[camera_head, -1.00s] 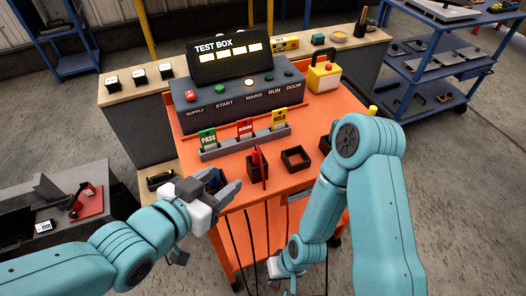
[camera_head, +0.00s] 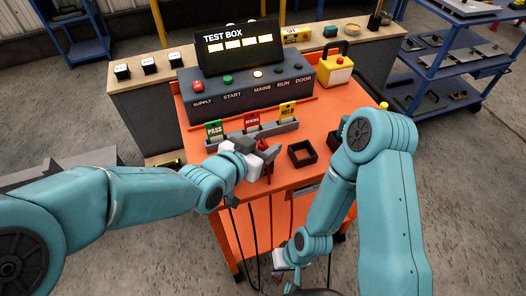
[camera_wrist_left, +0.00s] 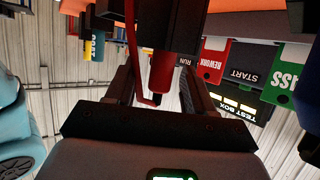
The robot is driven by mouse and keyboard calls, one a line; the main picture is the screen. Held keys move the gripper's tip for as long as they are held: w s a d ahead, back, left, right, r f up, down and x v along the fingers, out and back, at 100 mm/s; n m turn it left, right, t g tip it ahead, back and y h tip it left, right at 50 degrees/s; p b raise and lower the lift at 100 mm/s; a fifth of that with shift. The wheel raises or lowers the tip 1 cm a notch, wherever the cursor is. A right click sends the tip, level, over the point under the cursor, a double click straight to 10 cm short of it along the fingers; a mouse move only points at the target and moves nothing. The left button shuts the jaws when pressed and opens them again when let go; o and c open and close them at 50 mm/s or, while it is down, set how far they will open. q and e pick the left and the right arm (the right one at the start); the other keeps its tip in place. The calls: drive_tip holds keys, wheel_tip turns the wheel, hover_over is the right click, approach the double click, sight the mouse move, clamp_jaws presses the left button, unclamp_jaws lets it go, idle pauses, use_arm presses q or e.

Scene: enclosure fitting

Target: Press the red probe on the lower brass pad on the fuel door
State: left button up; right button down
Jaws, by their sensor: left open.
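The red probe (camera_head: 263,146) stands at the front of the orange bench, mostly hidden behind my left gripper (camera_head: 268,156). In the left wrist view the red probe (camera_wrist_left: 160,78) lies between the two dark fingers of my left gripper (camera_wrist_left: 160,85). These fingers are open, with the probe in the gap; I cannot tell whether either touches it. My right gripper (camera_head: 284,261) hangs low in front of the bench, small and partly hidden, so its jaws cannot be read. I cannot make out the fuel door or its brass pads in either view.
Behind are the rack of PASS (camera_head: 214,130), REWORK (camera_head: 252,122) and HOLD (camera_head: 287,111) tags and the test box (camera_head: 238,50). Dark cables hang below the bench front.

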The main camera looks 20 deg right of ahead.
use_arm(q)
drive_tip(key=shift+x, duration=0.95)
clamp_jaws()
